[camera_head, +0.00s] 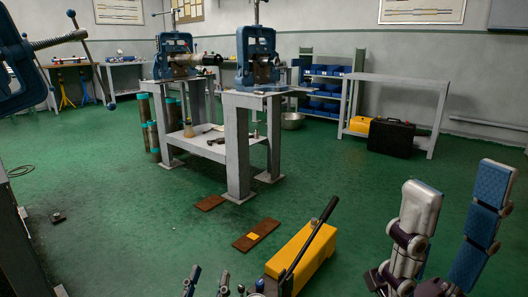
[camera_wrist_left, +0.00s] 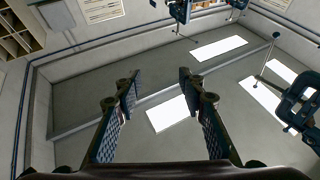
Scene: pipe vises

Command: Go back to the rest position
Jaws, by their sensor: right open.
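My left gripper (camera_head: 208,277) shows small at the bottom edge of the head view. In the left wrist view its two fingers (camera_wrist_left: 157,80) stand well apart with nothing between them. My right gripper (camera_head: 464,176) is at the lower right of the head view, fingers up, apart and empty. A blue pipe vise (camera_head: 257,58) stands on a grey stand in the middle. Another blue vise (camera_head: 175,58) behind it has a pipe (camera_head: 190,60) across it. A third vise (camera_head: 18,62) is cut off at the left edge. Both grippers are clear of the vises.
A yellow unit with a black lever (camera_head: 302,258) is on the floor between my grippers. Brown boards (camera_head: 256,234) lie near the stand. A black case (camera_head: 390,137) sits by a grey shelf table (camera_head: 405,80) at the right. Green floor (camera_head: 120,230) is open at left.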

